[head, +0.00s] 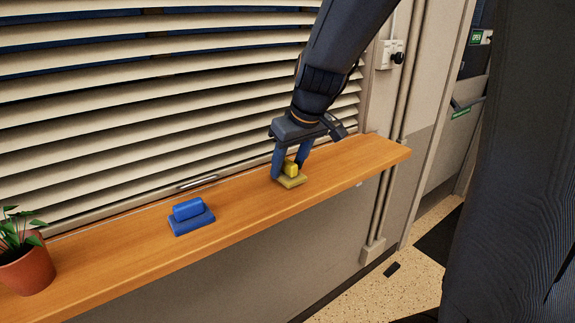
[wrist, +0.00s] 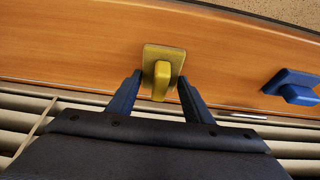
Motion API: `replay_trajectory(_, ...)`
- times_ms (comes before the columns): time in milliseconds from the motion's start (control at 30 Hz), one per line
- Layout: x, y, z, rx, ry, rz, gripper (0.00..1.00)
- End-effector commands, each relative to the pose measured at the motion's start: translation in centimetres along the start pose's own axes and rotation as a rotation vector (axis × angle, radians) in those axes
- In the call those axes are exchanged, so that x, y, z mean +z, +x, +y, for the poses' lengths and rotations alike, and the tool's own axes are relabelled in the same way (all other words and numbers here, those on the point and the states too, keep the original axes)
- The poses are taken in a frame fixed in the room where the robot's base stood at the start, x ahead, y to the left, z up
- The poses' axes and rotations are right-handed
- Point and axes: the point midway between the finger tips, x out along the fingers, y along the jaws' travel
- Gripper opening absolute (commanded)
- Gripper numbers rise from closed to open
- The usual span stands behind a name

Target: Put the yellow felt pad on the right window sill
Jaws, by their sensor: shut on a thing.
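The yellow felt pad (head: 291,181) is a flat yellow base with a raised yellow grip on top. In the head view it is at the wooden window sill (head: 240,205), toward its right end. My gripper (head: 291,172) points down, with its two blue fingers on either side of the pad's raised grip, shut on it. In the wrist view the yellow felt pad (wrist: 163,62) lies between the fingertips (wrist: 157,84), over the sill's wood. Whether the base touches the sill or is just above it, I cannot tell.
A blue pad (head: 191,217) of similar shape lies on the sill to the left. A potted plant (head: 26,268) stands at the sill's left end. Window blinds (head: 150,110) rise behind. The sill is clear between the two pads and at its right end.

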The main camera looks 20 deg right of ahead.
Motion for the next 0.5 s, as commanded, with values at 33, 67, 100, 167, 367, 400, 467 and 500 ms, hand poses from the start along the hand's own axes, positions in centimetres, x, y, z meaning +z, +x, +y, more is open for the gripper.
replay_trajectory(33, 0.19, 0.35, -0.01, 0.0, 0.0, -0.001, 0.24)
replay_trajectory(67, 0.23, 0.49, 0.0, 0.0, 0.0, -0.001, 0.24)
replay_trajectory(100, 0.26, 0.6, 0.01, 0.001, 0.0, 0.0, 0.24)
replay_trajectory(167, 0.25, 0.63, 0.01, 0.001, 0.0, 0.001, 0.24)
replay_trajectory(367, 0.27, 0.68, 0.01, 0.001, 0.0, 0.001, 0.24)
replay_trajectory(400, 0.31, 0.79, 0.01, 0.001, 0.0, 0.001, 0.24)
replay_trajectory(467, 0.39, 0.98, 0.01, 0.001, 0.0, 0.001, 0.24)
replay_trajectory(500, 0.38, 0.93, 0.01, 0.001, 0.0, 0.001, 0.51)
